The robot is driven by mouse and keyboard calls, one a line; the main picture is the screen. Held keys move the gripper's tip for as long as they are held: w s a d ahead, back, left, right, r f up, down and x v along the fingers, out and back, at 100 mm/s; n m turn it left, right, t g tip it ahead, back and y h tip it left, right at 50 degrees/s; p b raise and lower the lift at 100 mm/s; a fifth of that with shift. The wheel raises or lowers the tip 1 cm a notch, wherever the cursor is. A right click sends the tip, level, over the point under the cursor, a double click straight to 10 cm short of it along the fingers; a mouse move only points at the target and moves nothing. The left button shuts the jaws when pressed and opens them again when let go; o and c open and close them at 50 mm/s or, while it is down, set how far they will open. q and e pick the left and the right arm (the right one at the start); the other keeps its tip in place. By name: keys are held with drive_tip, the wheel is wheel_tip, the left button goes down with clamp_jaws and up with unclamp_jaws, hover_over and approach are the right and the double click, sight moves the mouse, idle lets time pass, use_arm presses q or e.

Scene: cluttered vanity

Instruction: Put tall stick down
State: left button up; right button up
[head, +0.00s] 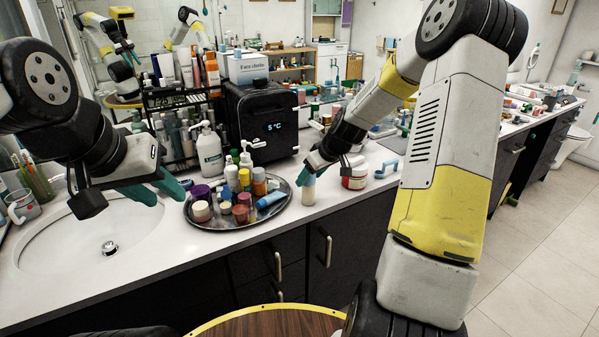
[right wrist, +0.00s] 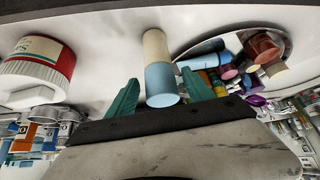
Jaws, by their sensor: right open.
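The tall stick (head: 308,193) is a small cream and light blue cylinder standing upright on the white counter, just right of the round tray. In the right wrist view the stick (right wrist: 158,65) shows between the two teal fingers, with a gap on each side. My right gripper (head: 311,168) is open around its upper part; the wrist view shows both fingers of this gripper (right wrist: 160,98) apart. My left gripper (head: 170,203) is empty, its teal fingers apart, over the counter between the sink and the tray.
The round tray (head: 225,226) holds several bottles and jars. A red and white jar (head: 355,178) stands right of the stick, also large in the right wrist view (right wrist: 38,68). A black mini fridge (head: 262,122) and a pump bottle (head: 208,152) stand behind. The sink (head: 60,245) is at left.

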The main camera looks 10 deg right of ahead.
drive_tip(key=v, duration=1)
drive_tip(key=s+a+r+m, duration=0.2)
drive_tip(key=s+r, duration=0.2)
drive_tip(key=s, duration=0.5)
drive_tip(key=s+a+r+m, duration=0.1)
drive_tip(key=s+r, duration=0.3)
drive_tip(key=s, duration=0.5)
drive_tip(key=s+a+r+m+h, duration=0.1)
drive_tip(key=s+a+r+m, duration=0.1)
drive_tip(key=s, duration=0.7)
drive_tip(key=shift+s+a+r+m+t, duration=0.3)
drive_tip(key=shift+a+r, duration=0.45)
drive_tip(key=shift+r, duration=0.2)
drive_tip(key=shift+d, duration=0.1)
